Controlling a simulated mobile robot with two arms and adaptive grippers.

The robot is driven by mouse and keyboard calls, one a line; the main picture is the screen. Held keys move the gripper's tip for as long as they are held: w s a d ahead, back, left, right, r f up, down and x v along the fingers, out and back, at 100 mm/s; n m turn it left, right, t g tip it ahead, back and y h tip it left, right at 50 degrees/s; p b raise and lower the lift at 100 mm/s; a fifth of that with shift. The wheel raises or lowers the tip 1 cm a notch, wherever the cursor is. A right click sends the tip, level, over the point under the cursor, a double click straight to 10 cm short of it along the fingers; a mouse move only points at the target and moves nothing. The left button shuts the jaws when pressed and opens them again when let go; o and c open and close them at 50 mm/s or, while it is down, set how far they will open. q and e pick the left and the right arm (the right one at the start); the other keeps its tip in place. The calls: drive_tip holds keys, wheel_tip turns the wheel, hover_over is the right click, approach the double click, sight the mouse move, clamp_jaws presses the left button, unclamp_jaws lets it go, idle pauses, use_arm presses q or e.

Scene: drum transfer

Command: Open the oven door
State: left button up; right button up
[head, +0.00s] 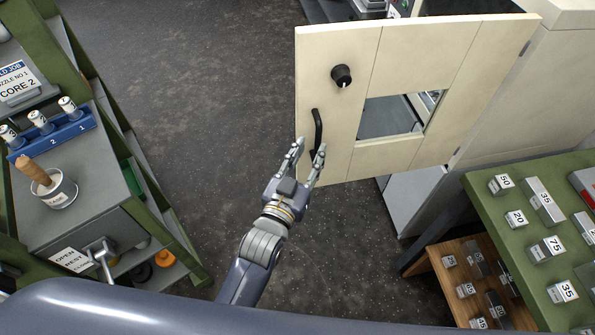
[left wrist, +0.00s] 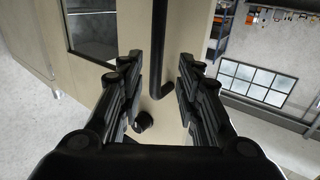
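The cream oven door (head: 400,60) has a square window, a round black knob (head: 342,75) and a black bar handle (head: 318,128). Its hinge side is at the right, by the cream oven body (head: 545,85). The door appears to stand swung out from the body, with floor showing past its free left edge. My left gripper (head: 311,146) is open at the handle's lower part. In the left wrist view, the handle (left wrist: 160,50) runs between the spread fingers, with gaps on both sides. My right gripper is not in view.
A green-framed bench (head: 85,205) with vials and a cork-handled tool stands at the left. A green table (head: 530,240) with numbered blocks and a wooden tray (head: 465,268) are at the right. The dark floor (head: 215,80) left of the door is clear.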

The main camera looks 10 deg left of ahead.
use_arm(q)
drive_tip(key=v, duration=0.7)
drive_tip(key=shift+w+a, duration=0.1)
drive_tip(key=s+a+f+g+y+b, duration=0.1)
drive_tip(key=s+a+f+g, duration=0.2)
drive_tip(key=f, duration=1)
drive_tip(key=s+f+g+b, duration=0.1)
drive_tip(key=s+f+g, duration=0.3)
drive_tip(key=f, duration=0.9)
drive_tip(key=s+a+f+g+y+b, duration=0.15)
drive_tip(key=s+f, duration=0.25)
drive_tip(key=f, duration=0.9)
drive_tip(key=s+a+f+g, duration=0.2)
drive_tip(key=s+a+f, duration=0.2)
drive_tip(key=s+f, duration=0.2)
drive_tip(key=s+a+f+g+y+b, duration=0.1)
drive_tip(key=s+a+f+g, duration=0.2)
drive_tip(key=s, duration=0.8)
drive_tip(key=s+a+f+g+y, duration=0.1)
drive_tip(key=s+a+f+g, duration=0.2)
drive_tip(key=s+a+f, duration=0.4)
wheel_tip(320, 180, down, 3)
drive_tip(key=shift+s+f+n+b, duration=0.15)
drive_tip(key=shift+s+n+b, duration=0.2)
drive_tip(key=shift+s, duration=0.45)
drive_tip(key=shift+y, duration=0.25)
